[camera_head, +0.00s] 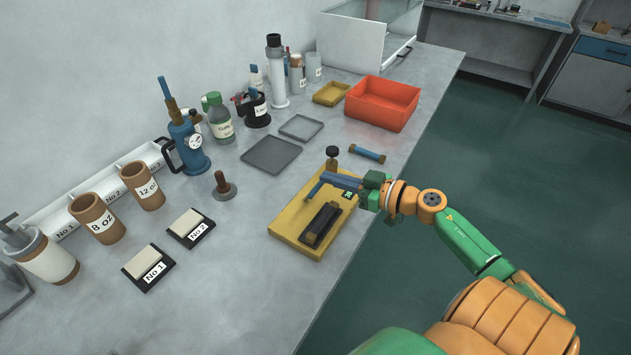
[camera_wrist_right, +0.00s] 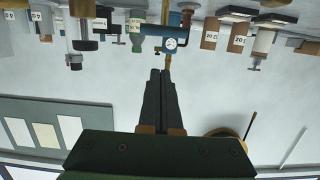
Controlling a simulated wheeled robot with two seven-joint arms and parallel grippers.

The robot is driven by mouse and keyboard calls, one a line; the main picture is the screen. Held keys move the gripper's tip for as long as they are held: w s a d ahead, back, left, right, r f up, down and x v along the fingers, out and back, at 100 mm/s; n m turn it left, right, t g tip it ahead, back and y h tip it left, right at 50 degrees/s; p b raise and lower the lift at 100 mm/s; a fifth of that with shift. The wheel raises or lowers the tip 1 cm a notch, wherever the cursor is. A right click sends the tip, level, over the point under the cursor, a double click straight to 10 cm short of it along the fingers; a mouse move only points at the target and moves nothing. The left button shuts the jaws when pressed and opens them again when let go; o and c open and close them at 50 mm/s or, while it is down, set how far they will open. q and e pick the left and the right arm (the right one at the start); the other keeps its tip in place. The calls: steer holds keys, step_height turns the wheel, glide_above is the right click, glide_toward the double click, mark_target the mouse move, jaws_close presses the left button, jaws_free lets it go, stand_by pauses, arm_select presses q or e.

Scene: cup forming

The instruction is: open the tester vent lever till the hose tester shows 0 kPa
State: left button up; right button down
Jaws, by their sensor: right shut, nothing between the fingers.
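A yellow board (camera_head: 285,228) lies near the table's front edge in the head view and carries a long black block (camera_head: 321,226). A small green display (camera_head: 348,194) shows beside my right gripper; its reading is too small to tell. A dark-topped knob on a brown stem (camera_head: 332,155) stands at the board's far end. My right gripper (camera_head: 325,179) reaches in from the right above the board, with its fingers shut and empty. In the wrist view its closed fingers (camera_wrist_right: 160,85) point up the picture. I cannot make out the vent lever for certain. My left gripper is not in view.
A blue pump with a dial gauge (camera_head: 187,146) stands toward the wall. A blue-ended rod (camera_head: 367,154) and a red bin (camera_head: 382,103) lie beyond the board. Grey trays (camera_head: 271,154), brown cups (camera_head: 98,219) and labelled pads (camera_head: 148,268) stand left.

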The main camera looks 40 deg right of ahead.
mark_target(316, 187)
steer(key=w+f, duration=0.1)
steer(key=w+a+f, duration=0.1)
steer(key=w+f, duration=0.1)
steer(key=w, duration=0.1)
steer(key=shift+a+f, duration=0.3)
steer(key=shift+a, duration=0.05)
steer(key=shift+s+d, duration=0.2)
steer(key=shift+s, duration=0.3)
steer(key=shift+w+f, duration=0.1)
